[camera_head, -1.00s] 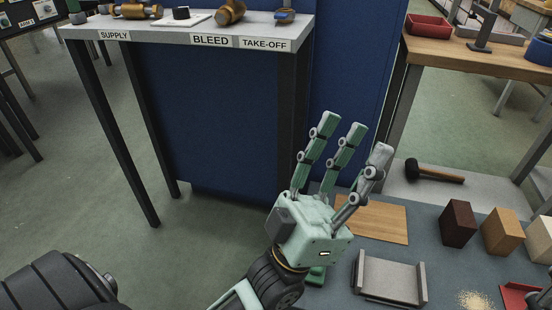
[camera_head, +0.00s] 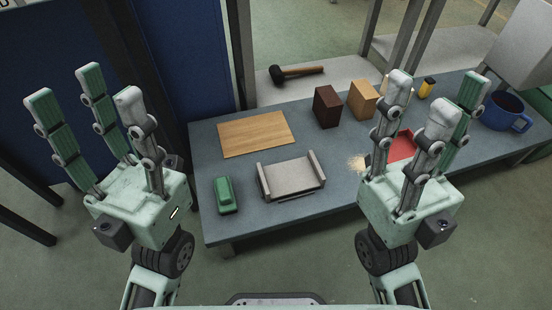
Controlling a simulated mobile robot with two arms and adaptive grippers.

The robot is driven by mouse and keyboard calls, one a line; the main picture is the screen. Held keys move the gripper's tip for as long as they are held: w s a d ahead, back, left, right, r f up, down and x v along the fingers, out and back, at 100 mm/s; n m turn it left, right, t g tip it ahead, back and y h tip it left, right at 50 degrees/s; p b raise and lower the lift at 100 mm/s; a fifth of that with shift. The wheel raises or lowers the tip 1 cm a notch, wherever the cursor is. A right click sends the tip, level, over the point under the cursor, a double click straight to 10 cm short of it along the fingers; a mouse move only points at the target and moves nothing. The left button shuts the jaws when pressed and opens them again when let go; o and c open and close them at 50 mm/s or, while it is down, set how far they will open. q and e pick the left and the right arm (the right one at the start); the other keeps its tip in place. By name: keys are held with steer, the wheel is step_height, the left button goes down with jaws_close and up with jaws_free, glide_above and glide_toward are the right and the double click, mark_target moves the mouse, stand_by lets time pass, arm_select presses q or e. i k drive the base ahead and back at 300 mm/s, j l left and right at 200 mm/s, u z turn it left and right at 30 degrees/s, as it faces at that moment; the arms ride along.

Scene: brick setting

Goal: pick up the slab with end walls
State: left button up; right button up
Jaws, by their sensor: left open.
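The slab with end walls (camera_head: 290,178) is a grey piece with a raised wall at its left and right ends. It lies flat on the dark grey bench top near the front edge, fully in view. My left gripper (camera_head: 86,88) is open and empty, fingers pointing up, well to the left of the slab and apart from it. My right gripper (camera_head: 438,90) is open and empty, fingers up, to the right of the slab, and hides part of the bench behind it.
A green block-like tool (camera_head: 227,196) lies just left of the slab. A wooden board (camera_head: 252,134) lies behind it. Dark brown (camera_head: 327,107) and tan (camera_head: 361,100) blocks, a red tray (camera_head: 401,147) and a blue mug (camera_head: 505,111) stand further right. A mallet (camera_head: 297,73) lies behind the bench.

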mark_target(277, 181)
steer(key=l+u, duration=0.15)
steer(key=u, duration=0.2)
steer(key=l+u, duration=0.1)
steer(key=u, duration=0.2)
steer(key=l+u, duration=0.25)
steer(key=l, duration=1)
steer(key=l+u, duration=0.3)
steer(key=l, duration=0.95)
